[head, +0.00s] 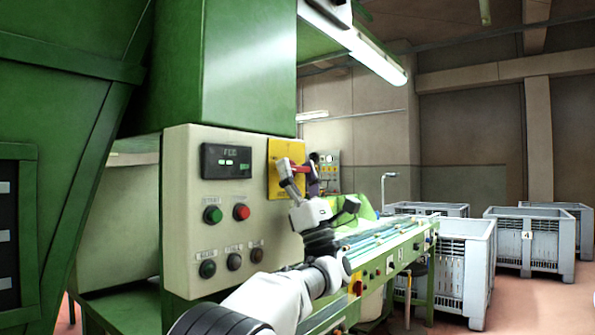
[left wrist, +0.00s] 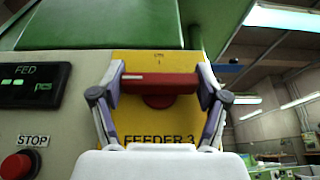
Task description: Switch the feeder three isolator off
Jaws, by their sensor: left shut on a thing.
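The feeder three isolator is a yellow plate (head: 272,158) with a red handle on the right part of the cream panel. In the left wrist view the plate (left wrist: 150,122) reads "FEEDER 3". The red handle (left wrist: 160,83) lies level across it, in front of a round red hub. My left gripper (left wrist: 161,80) is shut on the handle, with one finger at each end. In the head view my left gripper (head: 299,170) reaches the handle from the front right and hides part of it. My right gripper is not in view.
The cream panel (head: 180,230) also carries a FED display (head: 226,160), a green button (head: 212,214), a red stop button (head: 241,211) and several knobs below. A green conveyor (head: 385,262) runs to the right. Grey crates (head: 465,265) stand beyond on open floor.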

